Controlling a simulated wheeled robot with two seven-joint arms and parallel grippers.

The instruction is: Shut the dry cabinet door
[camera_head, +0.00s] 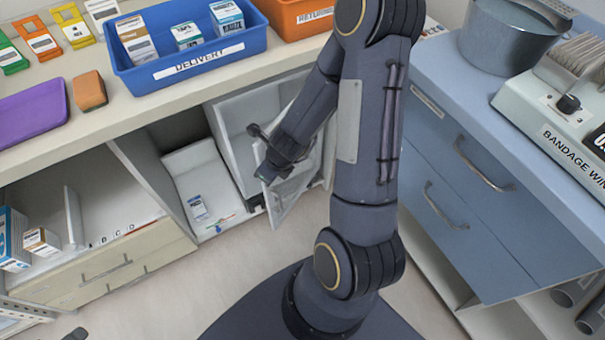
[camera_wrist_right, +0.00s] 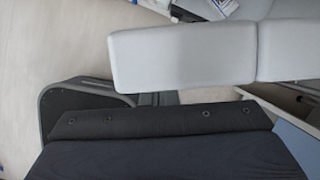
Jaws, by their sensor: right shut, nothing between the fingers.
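The dry cabinet (camera_head: 235,120) is a white box under the counter, with its front open. Its door (camera_head: 297,192) is a pale panel with a clear-looking pane, standing ajar and swung out towards me on the right. My right arm comes down across the middle of the head view. My right gripper (camera_head: 266,174) is shut and empty, in front of the cabinet opening and close to the door; I cannot tell whether they touch. Part of the door is hidden behind the arm. A dark tip at the bottom left edge may be my left gripper (camera_head: 76,334); its fingers do not show.
A white bin (camera_head: 172,160) with a small box stands left of the cabinet. The counter above carries a blue delivery tray (camera_head: 125,75) and an orange tray (camera_head: 284,28). Blue drawers (camera_head: 505,218) stand on the right. Some floor is free in front of the cabinet.

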